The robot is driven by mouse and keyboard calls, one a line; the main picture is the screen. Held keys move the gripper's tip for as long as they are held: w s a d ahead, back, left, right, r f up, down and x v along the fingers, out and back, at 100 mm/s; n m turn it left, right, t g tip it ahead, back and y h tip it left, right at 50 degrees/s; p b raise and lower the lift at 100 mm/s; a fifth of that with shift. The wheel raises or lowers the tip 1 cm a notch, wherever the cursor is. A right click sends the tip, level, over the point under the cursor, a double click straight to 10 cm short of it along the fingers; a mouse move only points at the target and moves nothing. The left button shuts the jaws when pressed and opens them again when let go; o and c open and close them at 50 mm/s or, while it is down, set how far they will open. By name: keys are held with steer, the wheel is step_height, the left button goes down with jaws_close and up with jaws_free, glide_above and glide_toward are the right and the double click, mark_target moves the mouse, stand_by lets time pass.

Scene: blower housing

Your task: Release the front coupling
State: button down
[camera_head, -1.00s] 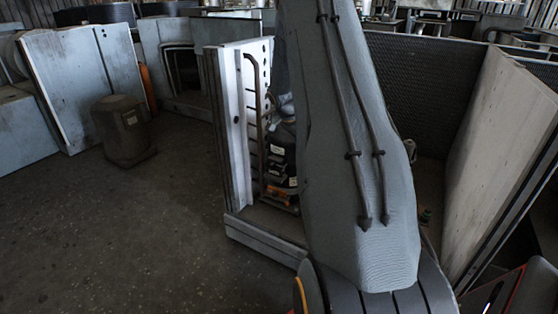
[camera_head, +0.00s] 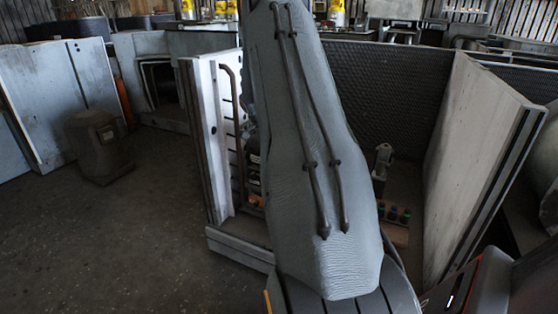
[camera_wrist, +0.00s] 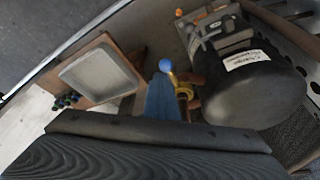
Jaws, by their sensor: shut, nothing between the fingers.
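In the wrist view, a blue ball (camera_wrist: 166,65) sits at the top of a blue tapered piece (camera_wrist: 164,99), beside a brass-coloured fitting (camera_wrist: 184,91). I cannot tell for sure which of these is the front coupling. A dark round-bodied unit (camera_wrist: 252,90) with a white label and orange parts lies to their right. My gripper (camera_wrist: 160,128) shows as a dark ribbed body across the bottom of the wrist view, shut and empty. Its edge hides the base of the blue piece, so contact cannot be told. In the head view my arm hides the gripper.
A grey tray (camera_wrist: 98,77) on a brown board lies left of the blue piece, with small dark green caps (camera_wrist: 64,101) beside it. A pale wall panel (camera_head: 478,165) and dark mesh wall (camera_head: 385,95) enclose the bay. Open floor (camera_head: 130,230) lies at left.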

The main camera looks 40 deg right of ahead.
steer(key=shift+w+a, duration=0.1)
steer(key=shift+w, duration=0.05)
step_height(320, 180, up, 10)
steer(key=p, duration=0.1)
steer(key=shift+s+d+p, duration=0.25)
steer(key=shift+s+p, duration=0.05)
steer(key=shift+p, duration=0.05)
stand_by(0.4)
